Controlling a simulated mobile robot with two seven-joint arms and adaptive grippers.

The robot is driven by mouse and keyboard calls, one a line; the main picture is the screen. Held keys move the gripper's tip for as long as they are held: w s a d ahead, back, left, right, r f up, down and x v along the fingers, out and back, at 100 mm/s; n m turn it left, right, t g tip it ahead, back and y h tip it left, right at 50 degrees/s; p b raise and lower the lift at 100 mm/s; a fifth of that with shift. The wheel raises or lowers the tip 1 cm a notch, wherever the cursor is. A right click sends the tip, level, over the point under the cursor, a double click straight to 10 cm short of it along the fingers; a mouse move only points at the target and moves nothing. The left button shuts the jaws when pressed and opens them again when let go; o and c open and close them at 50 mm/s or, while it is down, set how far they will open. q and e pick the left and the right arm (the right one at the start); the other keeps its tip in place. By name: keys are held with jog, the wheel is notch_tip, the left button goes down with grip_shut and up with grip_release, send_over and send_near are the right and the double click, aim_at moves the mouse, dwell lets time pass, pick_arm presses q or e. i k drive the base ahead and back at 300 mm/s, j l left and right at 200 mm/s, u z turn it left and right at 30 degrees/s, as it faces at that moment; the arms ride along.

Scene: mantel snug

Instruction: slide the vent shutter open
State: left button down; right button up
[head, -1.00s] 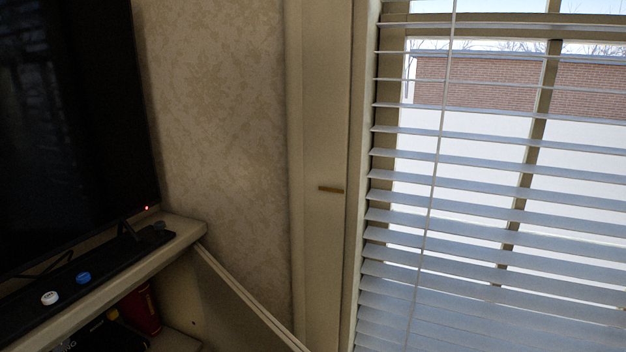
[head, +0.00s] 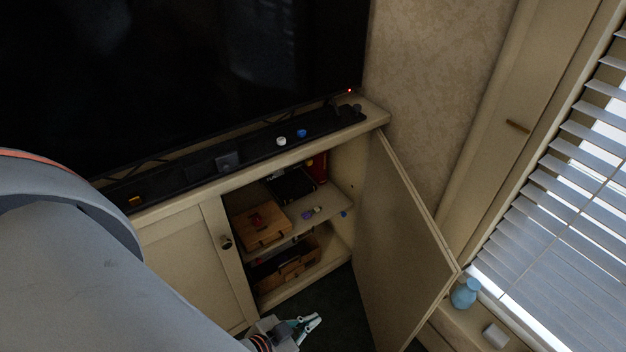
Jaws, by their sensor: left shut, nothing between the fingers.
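I cannot tell for sure which part is the vent shutter. A long black strip (head: 255,143) lies on the mantel shelf below the dark screen, with a dark square piece (head: 228,161) on it toward the left. My left gripper (head: 312,321) is at the bottom, in front of and below the open cabinet. It is shut and empty, apart from the strip and the cabinet. My right gripper is not in view.
The cabinet's right door (head: 400,235) stands open. Inside are a wooden box (head: 262,226), a lower crate (head: 285,268) and small items. A blue vase (head: 465,293) and a white block (head: 496,335) stand on the sill by the blinds (head: 570,210). My grey arm covers the lower left.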

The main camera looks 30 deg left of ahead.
aim_at(295, 273)
jog(key=u, duration=1.2)
jog(key=i+u, duration=0.25)
jog(key=u, duration=0.2)
jog(key=i+u, duration=0.25)
jog(key=u, duration=0.2)
